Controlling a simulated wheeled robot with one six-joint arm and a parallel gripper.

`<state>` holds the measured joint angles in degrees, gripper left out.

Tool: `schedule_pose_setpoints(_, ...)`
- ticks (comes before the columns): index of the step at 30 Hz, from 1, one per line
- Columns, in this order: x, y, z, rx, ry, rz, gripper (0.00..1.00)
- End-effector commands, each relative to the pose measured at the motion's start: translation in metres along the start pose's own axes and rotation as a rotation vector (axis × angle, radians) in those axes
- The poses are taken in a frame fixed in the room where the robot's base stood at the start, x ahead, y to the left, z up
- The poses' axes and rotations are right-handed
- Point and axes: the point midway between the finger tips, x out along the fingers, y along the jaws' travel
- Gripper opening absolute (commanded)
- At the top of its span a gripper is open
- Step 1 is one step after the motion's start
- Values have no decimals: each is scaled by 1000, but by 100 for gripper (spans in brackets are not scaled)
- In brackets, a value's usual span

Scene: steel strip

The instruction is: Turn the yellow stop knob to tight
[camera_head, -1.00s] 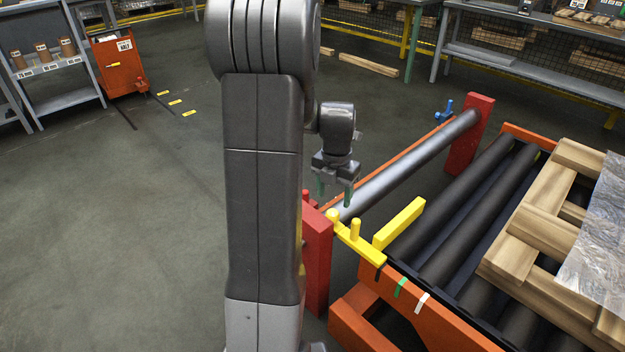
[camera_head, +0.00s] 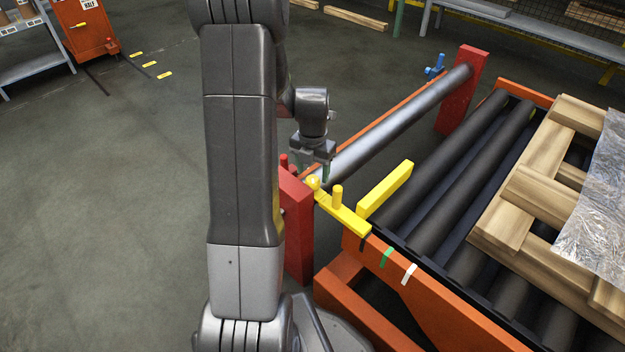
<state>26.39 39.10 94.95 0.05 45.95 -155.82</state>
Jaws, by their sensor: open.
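The yellow stop knob (camera_head: 345,215) is a flat yellow arm with an upright peg and a rounded end, by the top of the near red post (camera_head: 296,225). Its free end reaches the orange frame (camera_head: 395,290) close to a black mark (camera_head: 363,243). A green mark (camera_head: 386,257) and a white mark (camera_head: 408,273) follow to the right; none carries readable words. My gripper (camera_head: 312,171) is open, pointing down just behind the knob's rounded end. It looks empty, and I cannot tell whether it touches the knob. My arm hides part of the area left of the post.
A yellow bar (camera_head: 385,190) stands beside the knob at the roller bed's edge. A steel roller (camera_head: 400,122) runs to a far red post (camera_head: 463,90) with a blue knob (camera_head: 434,68). A wooden pallet (camera_head: 520,190) lies on dark rollers.

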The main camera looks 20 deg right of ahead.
Motion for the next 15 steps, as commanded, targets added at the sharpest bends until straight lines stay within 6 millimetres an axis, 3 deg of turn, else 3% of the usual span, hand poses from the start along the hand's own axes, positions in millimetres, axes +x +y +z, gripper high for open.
schedule_pose_setpoints(1, 10, 0, 0, 0, 3, -1, 59)
schedule_pose_setpoints(6, 23, 0, 0, 0, 1, 0, 59)
schedule_pose_setpoints(15, 25, 0, 0, 0, 0, 0, 59)
